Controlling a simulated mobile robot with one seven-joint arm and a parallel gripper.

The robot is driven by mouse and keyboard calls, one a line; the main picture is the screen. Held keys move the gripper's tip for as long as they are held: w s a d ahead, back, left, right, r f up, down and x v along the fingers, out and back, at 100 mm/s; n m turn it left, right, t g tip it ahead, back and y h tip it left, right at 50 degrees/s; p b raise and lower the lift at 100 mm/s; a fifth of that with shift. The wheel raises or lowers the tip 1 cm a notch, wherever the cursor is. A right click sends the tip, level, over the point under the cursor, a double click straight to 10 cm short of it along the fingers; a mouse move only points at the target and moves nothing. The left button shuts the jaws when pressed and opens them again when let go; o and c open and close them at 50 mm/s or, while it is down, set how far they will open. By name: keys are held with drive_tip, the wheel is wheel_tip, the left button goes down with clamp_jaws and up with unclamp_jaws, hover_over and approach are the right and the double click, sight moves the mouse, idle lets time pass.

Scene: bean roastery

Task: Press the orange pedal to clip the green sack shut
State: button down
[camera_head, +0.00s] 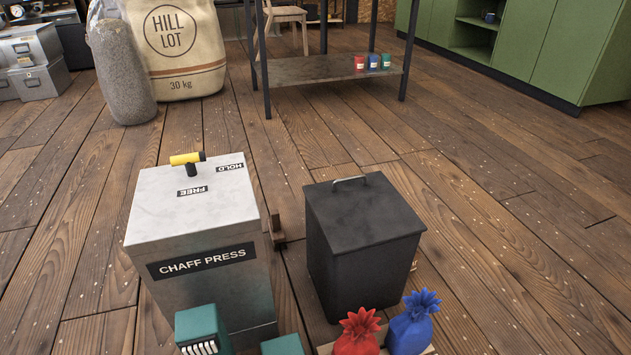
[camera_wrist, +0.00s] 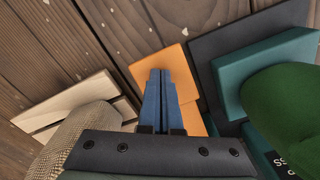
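In the wrist view the orange pedal (camera_wrist: 178,58) lies beside a dark plate, partly covered by my gripper (camera_wrist: 160,72). My gripper's blue fingers are together with nothing between them, and their tips overlap the pedal. I cannot tell whether they touch it or how far it is pressed. The green sack (camera_wrist: 285,100) is at the right, partly cut off, against a teal block (camera_wrist: 258,65); its mouth is not clear. In the head view, teal machine parts (camera_head: 201,325) show at the bottom edge; the pedal, green sack and gripper are out of that view.
A grey chaff press (camera_head: 204,260) with a yellow-handled lever (camera_head: 187,159) stands behind the teal parts. A black lidded bin (camera_head: 365,255), a red sack (camera_head: 358,335) and a blue sack (camera_head: 411,330) are to the right. In the wrist view a woven beige sack (camera_wrist: 75,140) is at lower left.

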drive_tip(key=shift+s+f, duration=0.15)
drive_tip(key=shift+f, duration=0.3)
idle(0.3)
wheel_tip(320, 180, up, 9)
drive_tip(key=p, duration=0.9)
drive_tip(key=shift+p, duration=0.35)
drive_tip(key=shift+r, duration=0.1)
